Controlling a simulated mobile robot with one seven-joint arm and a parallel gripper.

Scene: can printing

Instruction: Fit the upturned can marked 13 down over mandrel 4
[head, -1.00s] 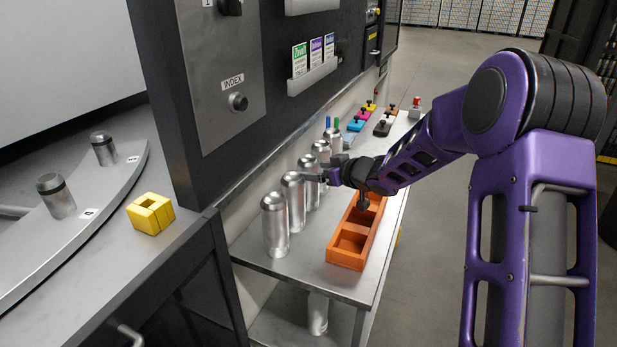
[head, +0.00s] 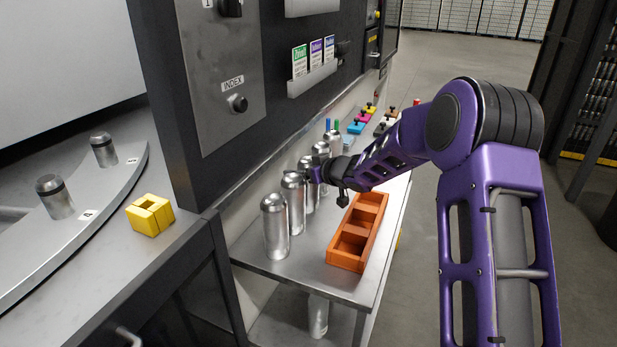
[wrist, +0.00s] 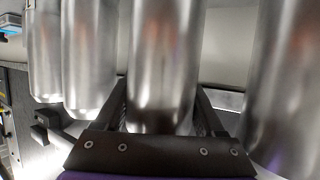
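Several silver upturned cans stand in a row on the side table. No number 13 is legible on any. My gripper (head: 304,177) is at the second can (head: 293,205), counted from the near end. In the wrist view its two fingers (wrist: 163,112) lie on either side of that can (wrist: 165,60), looking open with thin gaps; contact is not visible. The nearest can (head: 275,226) stands close by and shows at the right of the wrist view (wrist: 288,90). Mandrel 4 (head: 56,198), a bare dark-topped metal post beside a small label, stands on the curved plate at left.
Another bare mandrel (head: 103,150) stands farther along the plate. A yellow block (head: 150,215) sits on the machine ledge. An orange divided tray (head: 331,257) lies right of the cans. The dark machine panel (head: 180,120) rises between plate and table.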

